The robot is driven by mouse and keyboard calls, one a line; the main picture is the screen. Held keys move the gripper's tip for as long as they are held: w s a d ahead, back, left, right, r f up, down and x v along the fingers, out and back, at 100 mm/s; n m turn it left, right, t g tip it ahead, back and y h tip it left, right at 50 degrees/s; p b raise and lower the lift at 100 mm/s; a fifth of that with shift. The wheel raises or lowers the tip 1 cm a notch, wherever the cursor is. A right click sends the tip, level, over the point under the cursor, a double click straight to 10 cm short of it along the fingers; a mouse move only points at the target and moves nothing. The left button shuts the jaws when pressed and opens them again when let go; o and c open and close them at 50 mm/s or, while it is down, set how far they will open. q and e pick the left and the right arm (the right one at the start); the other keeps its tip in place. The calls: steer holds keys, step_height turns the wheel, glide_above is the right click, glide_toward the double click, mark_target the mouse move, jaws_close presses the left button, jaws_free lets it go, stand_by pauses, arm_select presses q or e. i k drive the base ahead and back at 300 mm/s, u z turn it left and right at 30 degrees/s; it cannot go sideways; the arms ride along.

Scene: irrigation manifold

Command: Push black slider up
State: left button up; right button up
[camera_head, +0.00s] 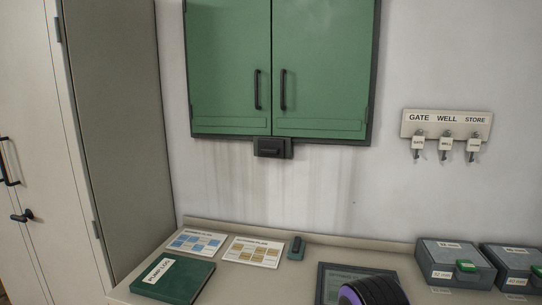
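A small black slider block (271,147) sits in a dark mount at the bottom edge of a green wall cabinet (230,70), just below where its two doors meet. Both cabinet doors are closed, each with a dark vertical handle near the middle seam. I cannot tell the slider's exact position within its mount.
The counter (230,284) below holds a green pump log book (173,277), two printed sheets, a small dark green object (296,248), a dark framed panel and two grey boxes at right. Keys hang from a labelled rack (447,124). The wall below the slider is clear.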

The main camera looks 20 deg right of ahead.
mark_target(266, 147)
steer(key=u, duration=0.85)
steer(key=i, duration=0.55)
steer(key=z, duration=0.9)
